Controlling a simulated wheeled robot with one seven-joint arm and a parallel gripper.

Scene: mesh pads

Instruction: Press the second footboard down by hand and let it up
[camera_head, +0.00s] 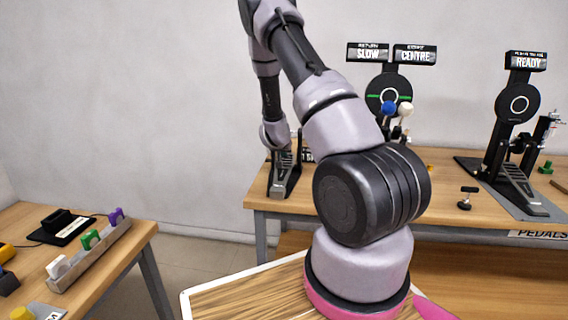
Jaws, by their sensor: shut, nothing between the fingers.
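A footboard pedal (284,180) stands at the left end of the back table, its grey ribbed plate sloping toward me. A post with a round black dial (388,94) and signs reading "SLOW" and "CENTRE" rises behind my arm; blue (388,108) and white (405,109) beater heads show in front of it. Any footboard below it is hidden by my arm. Another pedal (513,180) stands at the right under a "READY" sign (525,62). My wrist hangs just above and behind the left pedal; my gripper's fingers cannot be made out, and contact cannot be told.
The back table (262,203) has a small black knobbed part (467,198) between the pedals and a green block (545,167) at far right. A left table (125,250) holds a grey rack (92,257) with coloured pieces. Open floor lies between the tables.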

